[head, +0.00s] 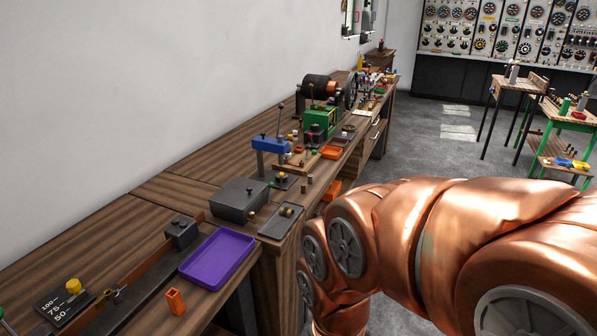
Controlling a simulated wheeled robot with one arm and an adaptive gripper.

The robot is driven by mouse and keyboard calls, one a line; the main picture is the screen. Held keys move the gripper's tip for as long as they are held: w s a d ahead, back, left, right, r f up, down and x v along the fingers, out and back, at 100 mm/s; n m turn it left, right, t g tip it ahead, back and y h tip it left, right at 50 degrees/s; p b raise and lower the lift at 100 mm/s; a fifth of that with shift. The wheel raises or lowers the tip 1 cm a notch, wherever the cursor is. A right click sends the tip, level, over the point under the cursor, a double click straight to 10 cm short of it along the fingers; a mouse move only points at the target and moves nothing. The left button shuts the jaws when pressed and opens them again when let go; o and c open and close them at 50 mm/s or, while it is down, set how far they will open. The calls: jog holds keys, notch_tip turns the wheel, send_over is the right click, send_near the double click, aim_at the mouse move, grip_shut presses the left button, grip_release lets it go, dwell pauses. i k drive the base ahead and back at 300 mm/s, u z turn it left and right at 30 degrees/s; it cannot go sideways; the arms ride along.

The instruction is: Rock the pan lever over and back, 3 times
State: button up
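A thin upright lever with a dark round knob (280,106) stands by a blue block (271,146) raised on a grey post, midway along the workbench. I cannot tell whether it is the pan lever. A long flat bar (140,283) lies at the near left, with a dark block at its far end and a small brass piece on it. My copper-coloured arm fills the lower right, and its end drops out of the frame. My gripper is not in view, so its state is hidden.
The wooden workbench (135,222) runs along the left wall. A purple tray (218,258), orange block (175,301), grey box (240,199) and green machine (319,120) stand on it. Open floor (425,150) lies right of the bench, with small tables beyond.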

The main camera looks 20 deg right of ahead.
aim_at(271, 185)
jog(key=i, duration=1.2)
jog(key=u, duration=0.8)
